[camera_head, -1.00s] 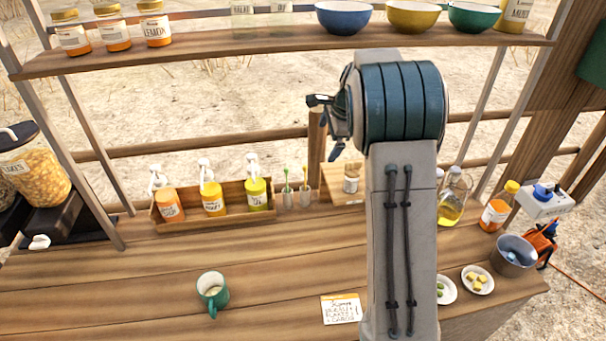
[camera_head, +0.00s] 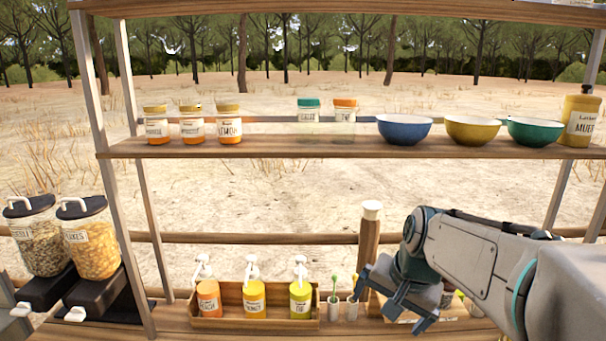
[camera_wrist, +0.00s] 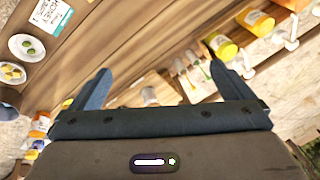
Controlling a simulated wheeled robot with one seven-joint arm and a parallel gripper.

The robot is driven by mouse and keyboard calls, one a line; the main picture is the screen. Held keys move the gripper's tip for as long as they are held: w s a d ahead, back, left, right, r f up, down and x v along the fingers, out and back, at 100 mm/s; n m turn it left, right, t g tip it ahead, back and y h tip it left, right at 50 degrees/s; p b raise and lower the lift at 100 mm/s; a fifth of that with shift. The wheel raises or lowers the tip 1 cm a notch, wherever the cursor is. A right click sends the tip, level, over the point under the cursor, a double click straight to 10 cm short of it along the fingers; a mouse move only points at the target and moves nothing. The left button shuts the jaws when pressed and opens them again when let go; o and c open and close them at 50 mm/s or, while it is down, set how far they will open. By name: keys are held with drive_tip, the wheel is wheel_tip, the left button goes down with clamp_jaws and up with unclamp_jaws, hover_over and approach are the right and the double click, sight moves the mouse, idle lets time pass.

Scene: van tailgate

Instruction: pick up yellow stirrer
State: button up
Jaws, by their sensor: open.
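The yellow stirrer (camera_head: 355,283) stands in a small clear cup, just right of a green stirrer (camera_head: 334,286) in a similar cup. In the wrist view the yellow stirrer (camera_wrist: 187,80) is small and thin, left of the green one (camera_wrist: 206,71), between the finger directions but nearer the right finger. My gripper (camera_head: 388,303) is open, just right of the stirrer cups in the head view, with its fingers pointing down; it also shows in the wrist view (camera_wrist: 160,73). Nothing is between its fingers. I cannot tell its exact distance from the cups.
A wooden tray (camera_head: 254,322) with three pump bottles stands left of the cups. The shelf (camera_head: 290,148) above holds jars and bowls. Two dispensers (camera_head: 95,245) stand at left. A labelled card (camera_wrist: 50,15) lies on the counter.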

drive_tip(key=s+f+n, duration=0.1)
drive_tip(key=s+n, duration=0.1)
drive_tip(key=s, duration=0.2)
drive_tip(key=s+f+n+b, duration=0.1)
drive_tip(key=s+f+n, duration=0.1)
drive_tip(key=s, duration=0.2)
drive_tip(key=s+f+n+h, duration=0.1)
drive_tip(key=s+f+n, duration=0.1)
drive_tip(key=s, duration=0.2)
drive_tip(key=shift+s+a+f+b, duration=0.1)
drive_tip(key=shift+s+a+b, duration=0.15)
drive_tip(key=shift+s+b, duration=0.15)
drive_tip(key=c, duration=0.3)
drive_tip(key=shift+s+f, duration=0.1)
drive_tip(key=c, duration=1)
drive_tip(key=w+r+h+b, duration=0.1)
drive_tip(key=w+r+b, duration=0.1)
drive_tip(key=w, duration=0.9)
drive_tip(key=shift+w+r+m+b, duration=0.3)
drive_tip(key=shift+w+b, duration=0.05)
drive_tip(key=shift+b, duration=0.15)
drive_tip(key=m+h+b, duration=0.1)
drive_tip(key=m+b, duration=0.3)
drive_tip(key=b, duration=0.2)
approach(354, 279)
drive_tip(key=shift+p+x, duration=0.85)
drive_tip(key=shift+x, duration=5.25)
drive_tip(key=shift+r+t, duration=0.1)
drive_tip(key=shift+t, duration=0.2)
clamp_jaws()
